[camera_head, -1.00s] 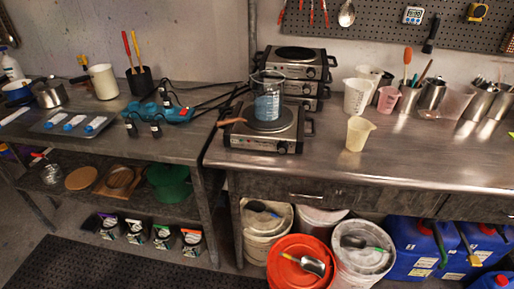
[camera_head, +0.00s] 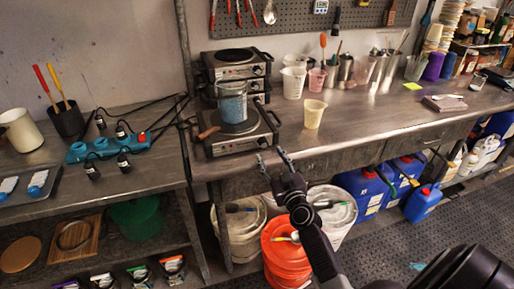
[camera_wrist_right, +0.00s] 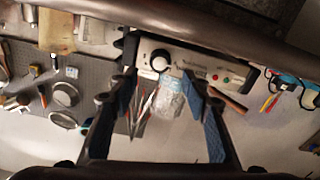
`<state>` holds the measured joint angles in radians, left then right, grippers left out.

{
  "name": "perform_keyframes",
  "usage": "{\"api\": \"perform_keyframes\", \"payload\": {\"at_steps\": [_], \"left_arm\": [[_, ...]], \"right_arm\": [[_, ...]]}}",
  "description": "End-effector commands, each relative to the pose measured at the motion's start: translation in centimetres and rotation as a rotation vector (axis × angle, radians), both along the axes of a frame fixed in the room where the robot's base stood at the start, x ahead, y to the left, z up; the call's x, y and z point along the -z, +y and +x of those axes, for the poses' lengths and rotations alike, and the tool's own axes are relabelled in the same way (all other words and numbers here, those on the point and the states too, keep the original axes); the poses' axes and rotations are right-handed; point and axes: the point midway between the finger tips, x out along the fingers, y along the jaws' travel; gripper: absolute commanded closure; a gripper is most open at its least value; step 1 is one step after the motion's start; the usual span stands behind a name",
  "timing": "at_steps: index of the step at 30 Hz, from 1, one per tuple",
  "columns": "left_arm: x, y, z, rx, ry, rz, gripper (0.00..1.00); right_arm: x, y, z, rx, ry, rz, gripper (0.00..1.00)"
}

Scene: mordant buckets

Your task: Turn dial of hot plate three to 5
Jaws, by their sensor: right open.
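A hot plate (camera_head: 238,146) stands at the front left of the metal bench with a beaker of blue liquid (camera_head: 232,103) on it. More hot plates (camera_head: 238,70) are stacked behind it. I cannot read which is number three. My right gripper (camera_head: 273,160) is open and empty in front of the near hot plate's right side, off the bench edge. The right wrist view, upside down, shows a hot plate's front panel (camera_wrist_right: 207,65) with a round dial (camera_wrist_right: 160,62) between the open fingers (camera_wrist_right: 157,93), apart from them. The dial's setting is too small to read.
A cream jug (camera_head: 314,114) and several cups stand to the right of the hot plate. The bench edge (camera_head: 350,145) runs below. An orange bucket (camera_head: 284,258) and blue canisters (camera_head: 361,189) stand under the bench. A blue power strip (camera_head: 108,147) lies on the left table.

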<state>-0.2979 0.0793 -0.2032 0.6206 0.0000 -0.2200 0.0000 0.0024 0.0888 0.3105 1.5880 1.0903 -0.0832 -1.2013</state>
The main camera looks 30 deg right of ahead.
Motion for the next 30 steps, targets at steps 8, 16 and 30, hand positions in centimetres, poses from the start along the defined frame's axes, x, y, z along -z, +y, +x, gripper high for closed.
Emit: {"api": "perform_keyframes", "payload": {"at_steps": [8, 16, 30], "left_arm": [[0.4, -0.9, -0.5, 0.001, 0.005, -0.01, 0.34], [0.7, 0.4, -0.4, -0.003, 0.004, 0.005, 0.34], [0.7, 0.5, -0.2, -0.004, 0.002, 0.005, 0.34]], "right_arm": [[0.1, -1.0, 4.3, -0.002, 0.0, 0.0, 0.56], [0.1, -1.4, 6.3, -0.002, 0.001, 0.0, 0.56], [0.1, -1.4, 6.3, -0.002, 0.002, 0.001, 0.8]]}}
